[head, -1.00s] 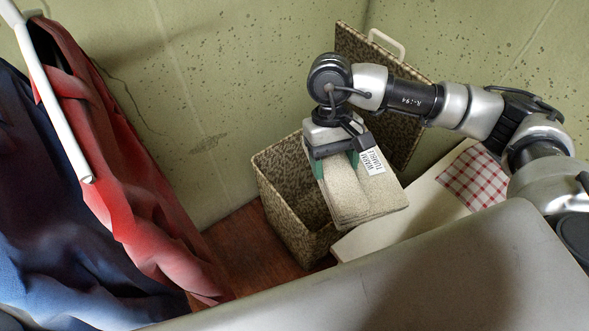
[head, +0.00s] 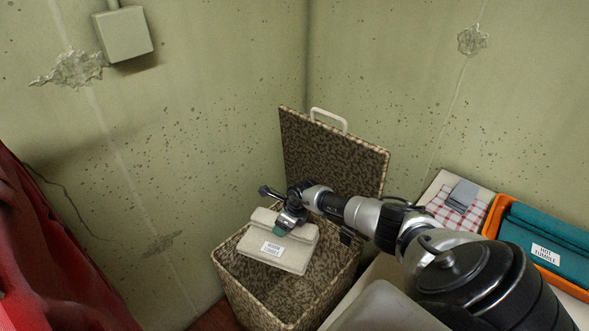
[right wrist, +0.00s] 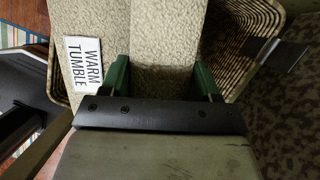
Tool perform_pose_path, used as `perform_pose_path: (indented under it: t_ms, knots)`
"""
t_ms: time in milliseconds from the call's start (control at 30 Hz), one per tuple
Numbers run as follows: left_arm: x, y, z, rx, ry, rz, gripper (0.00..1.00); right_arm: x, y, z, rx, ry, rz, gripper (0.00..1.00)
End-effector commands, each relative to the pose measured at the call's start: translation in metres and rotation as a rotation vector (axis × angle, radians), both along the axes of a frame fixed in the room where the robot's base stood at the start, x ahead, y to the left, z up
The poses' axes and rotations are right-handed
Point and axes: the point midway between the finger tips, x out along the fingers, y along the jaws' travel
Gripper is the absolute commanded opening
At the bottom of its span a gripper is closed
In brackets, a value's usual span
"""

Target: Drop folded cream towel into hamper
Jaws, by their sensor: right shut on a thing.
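The folded cream towel (head: 285,245), with a white label reading "WARM TUMBLE", is held over the mouth of the hamper (head: 277,315). My right gripper (head: 284,226) is shut on the towel; its green fingertips pinch a fold, also seen in the right wrist view (right wrist: 160,75). The hamper is brown and mottled, with its lid (head: 330,155) standing open against the wall corner. Part of the hamper's inside shows beside and below the towel; its floor is mostly hidden. The woven rim shows in the right wrist view (right wrist: 255,25). My left gripper is not in view.
A pale surface right of the hamper holds a red-checked cloth (head: 447,213), a grey folded cloth (head: 462,195) and an orange bin (head: 493,217) with a teal towel (head: 550,240). Red fabric (head: 50,260) hangs at the left. Walls stand close behind the hamper.

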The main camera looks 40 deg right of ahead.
Motion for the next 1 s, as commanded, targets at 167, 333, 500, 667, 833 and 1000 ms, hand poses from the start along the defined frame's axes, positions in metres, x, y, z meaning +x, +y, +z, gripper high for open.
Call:
perform_pose_path:
  t_ms: [167, 333, 500, 667, 833, 1000]
  knots:
    - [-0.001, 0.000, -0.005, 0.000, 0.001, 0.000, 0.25, -0.013, -0.037, -0.028, 0.001, -0.001, -0.212, 0.32]
    - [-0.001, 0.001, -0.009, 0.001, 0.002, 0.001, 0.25, -0.017, -0.047, -0.037, 0.001, -0.003, -0.270, 0.32]
    - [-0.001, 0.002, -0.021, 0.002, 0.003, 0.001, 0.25, -0.018, -0.047, -0.050, 0.002, -0.003, -0.271, 0.32]
    - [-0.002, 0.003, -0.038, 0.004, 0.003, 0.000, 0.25, -0.018, -0.047, -0.070, 0.003, -0.001, -0.271, 0.32]
    - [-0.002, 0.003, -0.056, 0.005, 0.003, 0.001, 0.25, -0.017, -0.046, -0.088, 0.002, -0.001, -0.269, 0.32]
    - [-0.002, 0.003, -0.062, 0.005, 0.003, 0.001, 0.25, -0.017, -0.047, -0.095, 0.001, -0.002, -0.268, 0.32]
